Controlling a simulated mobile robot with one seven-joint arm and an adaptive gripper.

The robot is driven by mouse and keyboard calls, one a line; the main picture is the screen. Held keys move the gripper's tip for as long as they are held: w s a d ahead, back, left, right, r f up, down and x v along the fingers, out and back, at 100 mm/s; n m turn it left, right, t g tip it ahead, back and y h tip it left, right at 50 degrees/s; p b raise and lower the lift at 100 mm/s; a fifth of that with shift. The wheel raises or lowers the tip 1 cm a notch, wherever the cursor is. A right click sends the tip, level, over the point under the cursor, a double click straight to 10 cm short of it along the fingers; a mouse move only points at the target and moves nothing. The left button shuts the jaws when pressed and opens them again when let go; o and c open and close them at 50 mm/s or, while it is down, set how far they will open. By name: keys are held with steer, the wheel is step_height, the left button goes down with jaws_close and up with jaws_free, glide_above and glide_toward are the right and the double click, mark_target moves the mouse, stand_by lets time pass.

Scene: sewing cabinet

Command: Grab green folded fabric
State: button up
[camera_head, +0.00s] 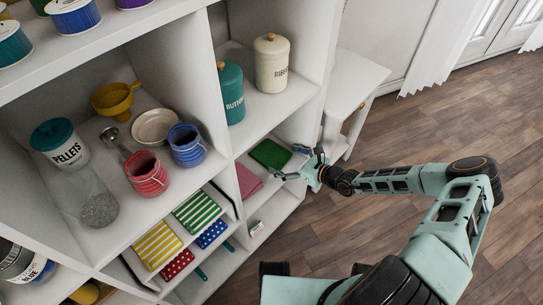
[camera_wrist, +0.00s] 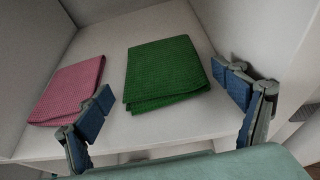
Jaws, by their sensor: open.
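The green folded fabric (camera_head: 270,154) lies flat on a white shelf in the lower right compartment of the cabinet. In the wrist view the green fabric (camera_wrist: 166,74) lies ahead of my gripper, a little beyond the fingertips and between their lines. My gripper (camera_head: 301,162) is at the compartment's front edge. In the wrist view my gripper (camera_wrist: 168,92) is open, with blue-padded fingers wide apart and nothing between them. The left finger is near the pink folded fabric; I cannot tell if they touch.
The pink folded fabric (camera_wrist: 68,90) lies left of the green one. The compartment's right wall (camera_wrist: 262,35) is close to my right finger. Above stand a teal canister (camera_head: 231,92) and a cream canister (camera_head: 271,63). Striped and dotted cloths (camera_head: 157,245) lie in compartments to the left.

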mark_target(275, 156)
steer(key=b+x, duration=0.1)
steer(key=x, duration=0.3)
steer(key=shift+w+a+f+b, duration=0.1)
steer(key=shift+w+a+b, duration=0.05)
steer(key=shift+b, duration=0.15)
steer(key=c, duration=0.5)
